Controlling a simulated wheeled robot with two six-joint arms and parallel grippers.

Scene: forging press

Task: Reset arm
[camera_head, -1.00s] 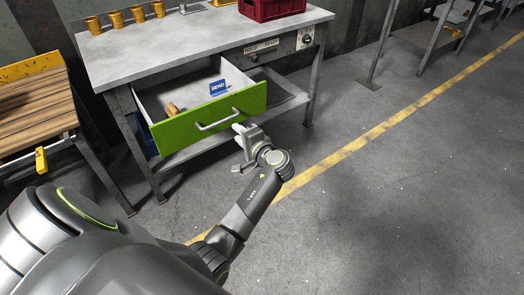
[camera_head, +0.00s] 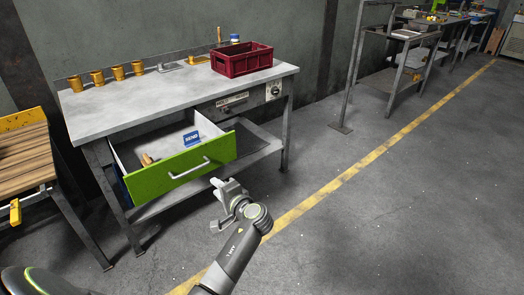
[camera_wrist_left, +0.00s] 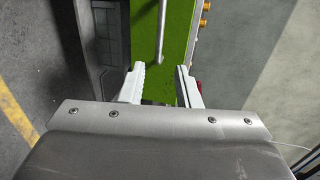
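My left gripper (camera_head: 214,205) is in front of the open green drawer (camera_head: 150,182), a little below and to the right of the drawer handle (camera_head: 188,170). Its two white fingers stand apart with nothing held between them, as the left wrist view (camera_wrist_left: 159,72) shows. In that view the green drawer front (camera_wrist_left: 176,30) and the handle (camera_wrist_left: 162,30) lie beyond the fingers, and the gripper looks clear of the handle. My right gripper is not in view.
The drawer holds a blue sign (camera_head: 191,141) and a small brown object (camera_head: 147,160). The grey workbench (camera_head: 150,100) carries a red crate (camera_head: 242,62) and several yellow cups (camera_head: 97,78). A wooden-topped table (camera_head: 22,160) stands left. Open floor (camera_head: 380,220) lies right.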

